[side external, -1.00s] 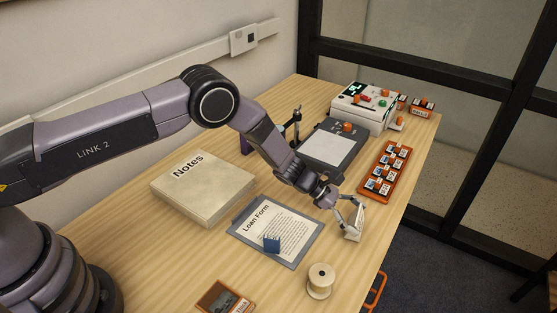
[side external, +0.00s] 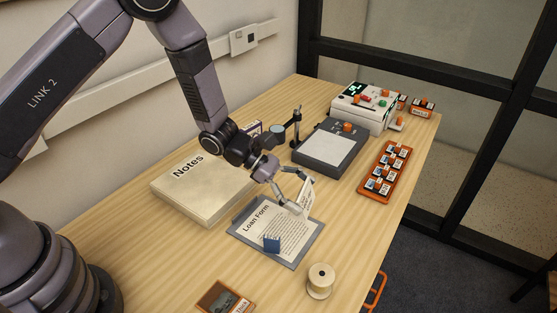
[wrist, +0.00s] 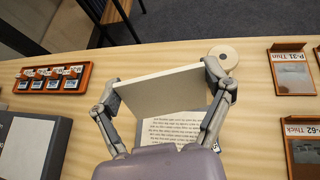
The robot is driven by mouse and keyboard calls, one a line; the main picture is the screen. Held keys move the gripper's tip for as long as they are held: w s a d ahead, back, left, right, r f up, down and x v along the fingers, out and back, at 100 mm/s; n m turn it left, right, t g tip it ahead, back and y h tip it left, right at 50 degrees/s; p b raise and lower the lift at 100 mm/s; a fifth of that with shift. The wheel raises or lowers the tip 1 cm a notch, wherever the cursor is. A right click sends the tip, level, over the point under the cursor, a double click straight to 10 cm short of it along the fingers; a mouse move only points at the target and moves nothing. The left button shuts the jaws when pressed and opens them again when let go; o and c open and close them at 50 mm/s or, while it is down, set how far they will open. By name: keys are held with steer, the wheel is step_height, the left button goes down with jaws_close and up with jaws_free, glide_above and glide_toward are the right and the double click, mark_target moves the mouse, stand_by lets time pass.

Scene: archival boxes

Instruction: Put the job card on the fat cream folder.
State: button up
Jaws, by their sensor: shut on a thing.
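The job card, a white card (side external: 307,194), is held between the two fingers of my gripper (side external: 292,193). In the wrist view the card (wrist: 160,90) spans between both fingertips (wrist: 162,88), clamped at its two ends. It is tilted and in the air above the far right part of the Loan Form board. The fat cream folder, marked "Notes" (side external: 200,192), lies flat on the table to the left of my gripper. Its visible top is bare; my wrist hides part of its far right side.
A spool (side external: 320,281) and a "Thick" tray (side external: 225,298) stand in front. Behind are a magnifier stand (side external: 296,130), grey pad (side external: 330,150), white instrument (side external: 362,108) and orange rack (side external: 383,172).

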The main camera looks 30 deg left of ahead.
steer(key=w+a+n+t+y, duration=0.1)
steer(key=w+a+n+t, duration=0.2)
steer(key=a, duration=1.3)
steer(key=n+t+y, duration=0.2)
steer(key=n+t, duration=0.1)
glide_above(202, 180)
step_height(202, 180, down, 2)
step_height(202, 180, down, 3)
steer(key=shift+r, duration=0.1)
steer(key=shift+f, duration=2.1)
steer(key=shift+f, duration=0.15)
steer(key=o, duration=0.7)
steer(key=shift+o, duration=0.2)
